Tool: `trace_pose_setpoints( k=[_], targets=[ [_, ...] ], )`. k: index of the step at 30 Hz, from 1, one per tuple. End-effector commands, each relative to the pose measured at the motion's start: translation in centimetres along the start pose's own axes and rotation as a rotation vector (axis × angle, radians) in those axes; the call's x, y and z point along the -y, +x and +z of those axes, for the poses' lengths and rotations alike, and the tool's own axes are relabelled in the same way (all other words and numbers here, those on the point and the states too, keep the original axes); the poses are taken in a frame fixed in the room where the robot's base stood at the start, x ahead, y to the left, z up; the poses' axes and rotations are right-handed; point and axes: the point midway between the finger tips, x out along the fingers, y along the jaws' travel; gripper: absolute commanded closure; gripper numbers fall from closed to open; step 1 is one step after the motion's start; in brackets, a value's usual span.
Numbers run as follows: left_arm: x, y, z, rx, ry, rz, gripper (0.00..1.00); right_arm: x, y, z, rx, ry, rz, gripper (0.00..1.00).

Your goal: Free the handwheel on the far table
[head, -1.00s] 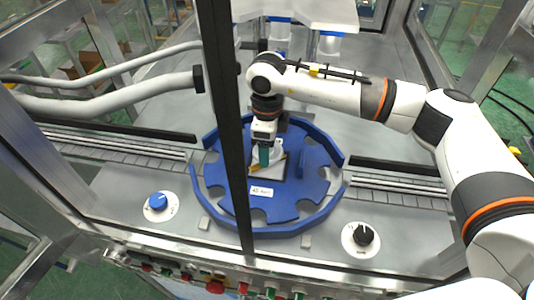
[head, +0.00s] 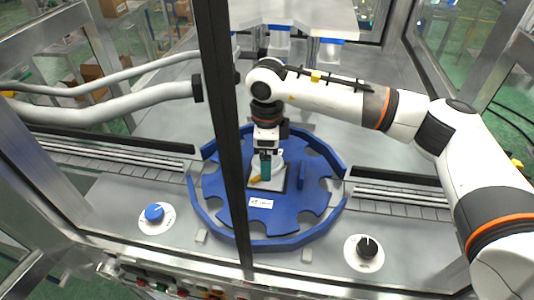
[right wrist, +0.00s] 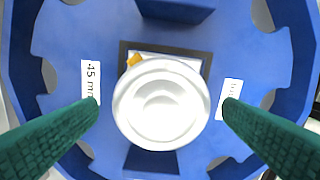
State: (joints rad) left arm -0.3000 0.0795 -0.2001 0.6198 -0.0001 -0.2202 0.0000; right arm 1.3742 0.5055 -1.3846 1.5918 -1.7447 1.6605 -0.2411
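A blue star-shaped wheel (head: 283,208) lies flat inside a blue ring wall on the grey table. At its middle is a dark square opening with a pale plate. A round white part (right wrist: 162,103) with raised rings stands over this opening; I cannot tell whether it is the handwheel. My right gripper (head: 265,175) points straight down there. In the right wrist view its green fingers (right wrist: 162,108) are spread on either side of the white part, with a gap at each side. An orange piece (right wrist: 133,60) shows beside the part, mostly hidden. My left gripper is out of view.
A dark frame post (head: 232,150) stands in front of the wheel. A blue fin (head: 302,175) rises from the wheel's right side. A blue knob (head: 154,212) and a black knob (head: 367,246) sit on the front panel. Thick white pipes (head: 110,106) cross at left.

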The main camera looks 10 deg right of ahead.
Motion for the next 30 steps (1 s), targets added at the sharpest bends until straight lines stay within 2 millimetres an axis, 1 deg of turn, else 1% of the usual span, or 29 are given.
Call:
trace_pose_setpoints(
  k=[7, 11, 14, 21, 24, 27, 30],
  targets=[
    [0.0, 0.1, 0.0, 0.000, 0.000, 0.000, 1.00, 0.1, 0.1, 0.0, 0.001, 0.001, -0.003, 0.11],
    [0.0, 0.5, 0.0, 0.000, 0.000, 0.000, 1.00, 0.0, -0.6, 0.0, 0.001, 0.001, 0.000, 0.11],
    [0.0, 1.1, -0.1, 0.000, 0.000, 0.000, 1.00, 0.0, -2.1, 0.0, -0.001, 0.001, 0.001, 0.11],
    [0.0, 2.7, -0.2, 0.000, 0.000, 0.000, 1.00, 0.0, -7.3, -0.1, -0.002, 0.001, 0.002, 0.11],
    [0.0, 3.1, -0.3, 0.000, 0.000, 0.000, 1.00, 0.0, -9.2, 0.0, -0.001, 0.001, 0.001, 0.11],
    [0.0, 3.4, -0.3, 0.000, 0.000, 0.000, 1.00, 0.0, -10.6, 0.0, -0.001, 0.002, 0.000, 0.11],
    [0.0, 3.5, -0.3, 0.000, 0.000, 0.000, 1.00, 0.0, -11.5, 0.0, 0.000, 0.001, -0.001, 0.11]
  ],
)
